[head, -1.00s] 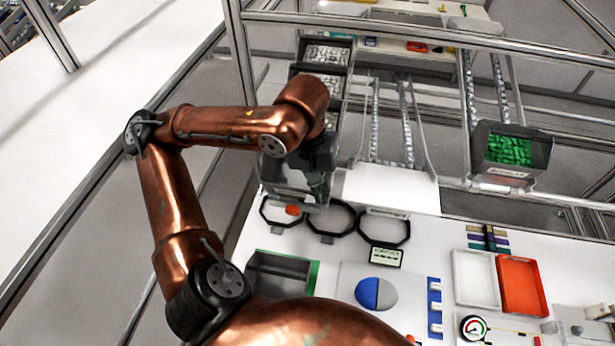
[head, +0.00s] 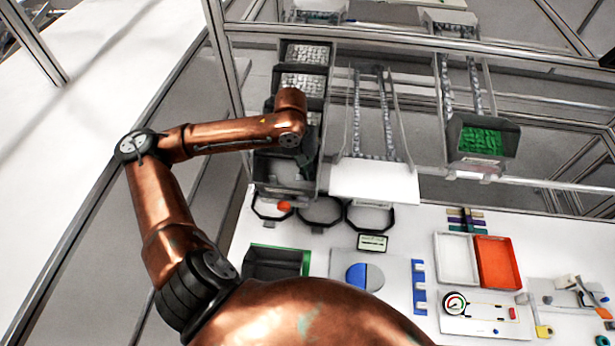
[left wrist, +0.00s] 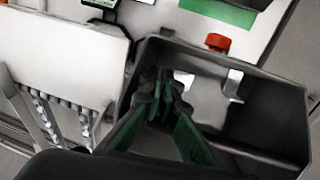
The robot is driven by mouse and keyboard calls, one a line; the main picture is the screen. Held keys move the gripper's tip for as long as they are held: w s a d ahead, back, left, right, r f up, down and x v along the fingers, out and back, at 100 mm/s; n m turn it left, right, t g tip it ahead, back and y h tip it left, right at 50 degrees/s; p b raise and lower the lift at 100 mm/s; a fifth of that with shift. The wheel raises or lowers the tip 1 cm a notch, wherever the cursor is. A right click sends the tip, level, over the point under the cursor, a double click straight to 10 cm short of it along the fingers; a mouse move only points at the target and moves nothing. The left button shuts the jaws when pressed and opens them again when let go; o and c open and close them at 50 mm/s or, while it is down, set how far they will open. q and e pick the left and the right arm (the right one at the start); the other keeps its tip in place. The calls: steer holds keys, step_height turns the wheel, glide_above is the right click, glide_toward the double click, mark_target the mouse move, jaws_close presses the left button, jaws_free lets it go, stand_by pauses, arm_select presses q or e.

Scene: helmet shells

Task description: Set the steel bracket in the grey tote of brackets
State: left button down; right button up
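A dark grey tote (head: 268,190) sits at the low front end of the left rack lane. It fills the right half of the left wrist view (left wrist: 275,125). My left gripper (head: 304,170) points down over the tote's right side in the head view. Its green-padded fingers (left wrist: 162,88) are close together at the tips over the tote's left part. Bright steel pieces show in the tote: one bent bracket-like piece (left wrist: 234,86) near the wall, and a pale patch (left wrist: 184,80) beside the fingertips. I cannot tell whether that patch is held. My right gripper is not in view.
Totes of metal parts (head: 303,82) stand behind on the same lane. A white sheet (head: 375,182) lies right of the tote. On the bench are black rings (head: 320,211), a green-edged bin (head: 275,262), a white tray (head: 456,258) and an orange tray (head: 497,262).

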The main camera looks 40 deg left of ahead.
arm_select(q)
steer(key=f, duration=0.4)
steer(key=shift+w+a+f+p, duration=0.1)
steer(key=shift+w+a+p, duration=0.2)
steer(key=shift+w, duration=0.1)
steer(key=shift+f, duration=0.1)
steer(key=shift+f+p, duration=0.3)
steer(key=shift+f, duration=0.05)
steer(key=shift+f, duration=0.15)
steer(key=c, duration=2.4)
jaws_free()
